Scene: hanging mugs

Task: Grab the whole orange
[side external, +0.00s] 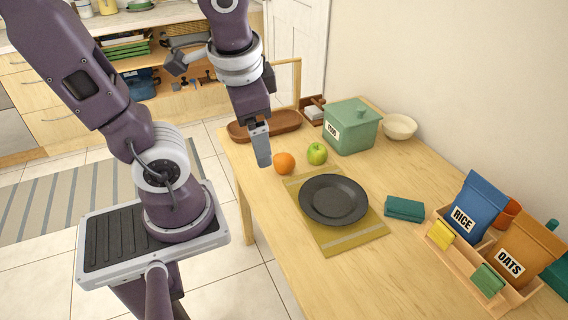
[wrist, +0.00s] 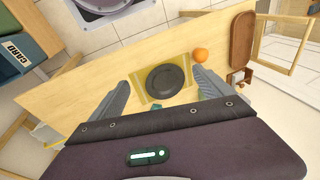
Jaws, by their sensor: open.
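A whole orange (side external: 284,163) rests on the wooden table near its left edge, just left of a green apple (side external: 317,153). The orange also shows in the wrist view (wrist: 200,55), up and to the right of the dark plate. My gripper (side external: 264,165) is above the table edge, beside and left of the orange in the side view. In the wrist view my gripper (wrist: 160,90) has its two fingers spread wide with nothing held between them. The apple is not visible in the wrist view.
A dark plate (side external: 334,200) sits on a yellow mat (side external: 350,243). Behind the fruit are a brown tray (side external: 285,125) and a green lidded box (side external: 351,128). A beige bowl (side external: 399,126), teal cloth (side external: 404,208) and wooden organizer (side external: 462,262) stand to the right.

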